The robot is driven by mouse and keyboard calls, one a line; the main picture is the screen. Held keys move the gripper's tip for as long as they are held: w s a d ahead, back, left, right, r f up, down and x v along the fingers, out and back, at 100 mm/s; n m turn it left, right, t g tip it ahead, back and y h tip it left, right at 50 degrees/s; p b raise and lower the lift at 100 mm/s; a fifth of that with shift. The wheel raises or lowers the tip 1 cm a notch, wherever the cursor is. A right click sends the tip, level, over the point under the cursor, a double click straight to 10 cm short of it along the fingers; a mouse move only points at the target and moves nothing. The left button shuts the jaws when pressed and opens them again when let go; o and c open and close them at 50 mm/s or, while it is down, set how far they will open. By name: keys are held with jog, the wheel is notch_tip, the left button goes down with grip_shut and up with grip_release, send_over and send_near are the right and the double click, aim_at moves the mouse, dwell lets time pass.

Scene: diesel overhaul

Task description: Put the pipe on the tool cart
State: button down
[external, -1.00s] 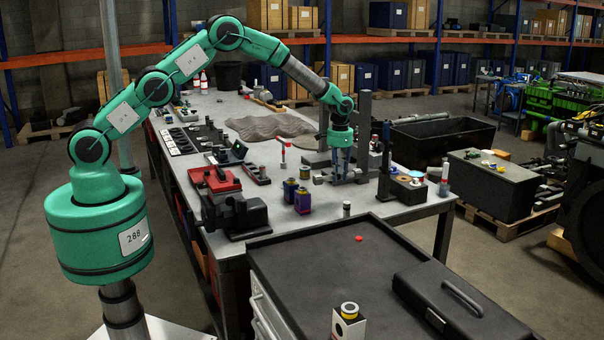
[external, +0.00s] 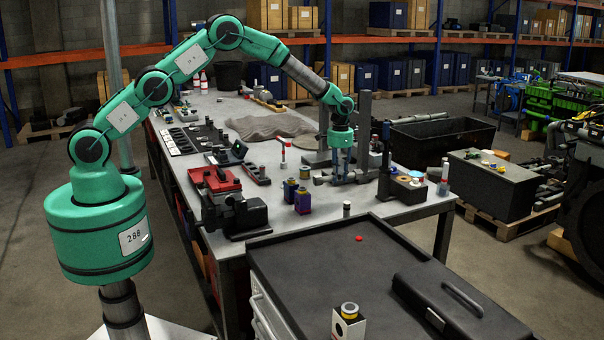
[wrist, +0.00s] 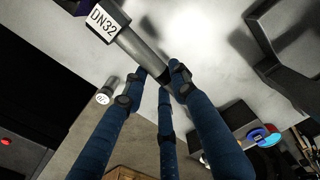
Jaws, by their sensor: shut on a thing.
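My gripper (wrist: 165,72) is low over the workbench, its blue fingers shut on a grey pipe (wrist: 143,46) labelled DN32. In the external view my gripper (external: 344,179) is at the bench's near right part. There the pipe is small and partly hidden by the fingers. The pipe looks to be lying at bench-top level; I cannot tell if it touches the bench. The tool cart (external: 320,275) stands in the foreground with a dark flat top; its dark top (wrist: 38,70) also shows at the left of the wrist view.
On the cart are a red item (external: 359,239), a black case (external: 460,305) and a white box (external: 348,325). A black vise (external: 235,215) is at left. The cart's middle is clear.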

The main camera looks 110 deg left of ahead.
jog(key=w+d+r+m, duration=0.1)
jog(key=w+d, duration=0.1)
jog(key=d, duration=0.6)
jog(key=w+d+r+m, duration=0.1)
jog(key=w+d+r, duration=0.1)
jog(key=d, duration=0.5)
jog(key=s+d+m, duration=0.1)
jog(key=d, duration=0.8)
jog(key=s+d+r+m, duration=0.1)
jog(key=s+d, duration=0.1)
jog(key=d, duration=0.8)
jog(key=s+d+r+m, duration=0.1)
jog(key=d, duration=0.9)
jog(key=shift+s+d+r+m, duration=0.15)
jog(key=shift+s+d+m, duration=0.1)
jog(key=shift+m, duration=0.15)
jog(key=s+d, duration=0.2)
jog(key=d, duration=0.2)
jog(key=s+d+m, duration=0.1)
jog(key=s+d, duration=0.2)
jog(key=d, duration=0.1)
jog(key=s+d+m, duration=0.1)
jog(key=s+d, duration=0.2)
jog(key=d, duration=0.1)
jog(key=shift+d, duration=0.3)
jog(key=shift+w, duration=0.1)
jog(key=p, duration=0.1)
send_over(313, 262)
jog(key=shift+f, duration=0.8)
jog(key=shift+f, duration=1.75)
